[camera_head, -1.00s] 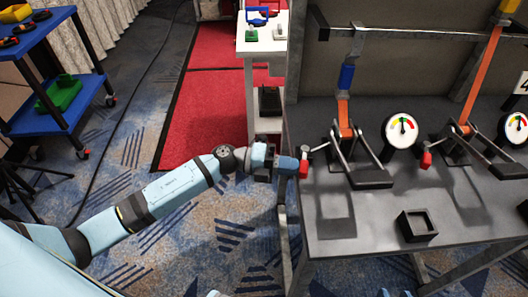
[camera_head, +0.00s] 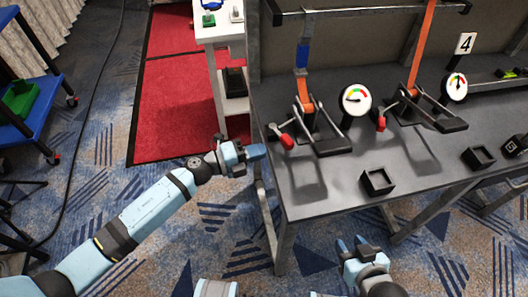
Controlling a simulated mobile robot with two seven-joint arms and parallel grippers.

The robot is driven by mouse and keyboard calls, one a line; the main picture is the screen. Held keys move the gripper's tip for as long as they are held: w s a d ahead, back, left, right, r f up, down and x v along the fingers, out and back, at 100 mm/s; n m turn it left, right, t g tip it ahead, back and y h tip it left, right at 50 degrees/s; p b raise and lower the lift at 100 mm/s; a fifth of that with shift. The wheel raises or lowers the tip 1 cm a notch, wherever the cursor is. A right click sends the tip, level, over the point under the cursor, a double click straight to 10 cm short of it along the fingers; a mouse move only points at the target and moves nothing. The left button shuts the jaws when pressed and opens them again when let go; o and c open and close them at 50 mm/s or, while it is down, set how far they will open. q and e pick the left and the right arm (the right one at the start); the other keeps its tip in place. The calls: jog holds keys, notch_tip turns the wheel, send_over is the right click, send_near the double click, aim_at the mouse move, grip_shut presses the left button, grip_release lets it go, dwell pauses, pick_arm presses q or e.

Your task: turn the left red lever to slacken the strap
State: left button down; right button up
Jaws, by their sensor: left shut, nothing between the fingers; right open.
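The left red lever (camera_head: 286,141) sits at the left end of the left strap tensioner (camera_head: 318,132), near the bench's left edge. Its red knob points down and right from its crank. An orange strap (camera_head: 302,88) with a blue part (camera_head: 302,57) rises from this tensioner. The left gauge (camera_head: 356,99) stands beside it, its needle appearing to point left. My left gripper (camera_head: 260,151) is shut and empty, just left of the red knob with a small gap. My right gripper (camera_head: 352,245) is open and empty, low in front of the bench.
A second tensioner with a red lever (camera_head: 381,123), an orange strap (camera_head: 420,45) and a gauge (camera_head: 456,87) stands to the right. A small black open box (camera_head: 377,181) sits near the bench's front edge. A white table (camera_head: 218,32) and a blue cart (camera_head: 35,120) stand left.

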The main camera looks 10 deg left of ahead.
pick_arm(q)
jog(key=s+d+v, duration=0.1)
jog(key=v, duration=0.9)
jog(key=shift+s, duration=0.35)
pick_arm(e)
jog(key=shift+r, duration=0.1)
pick_arm(q)
jog(key=shift+a, duration=0.1)
pick_arm(e)
jog(key=shift+s, duration=0.15)
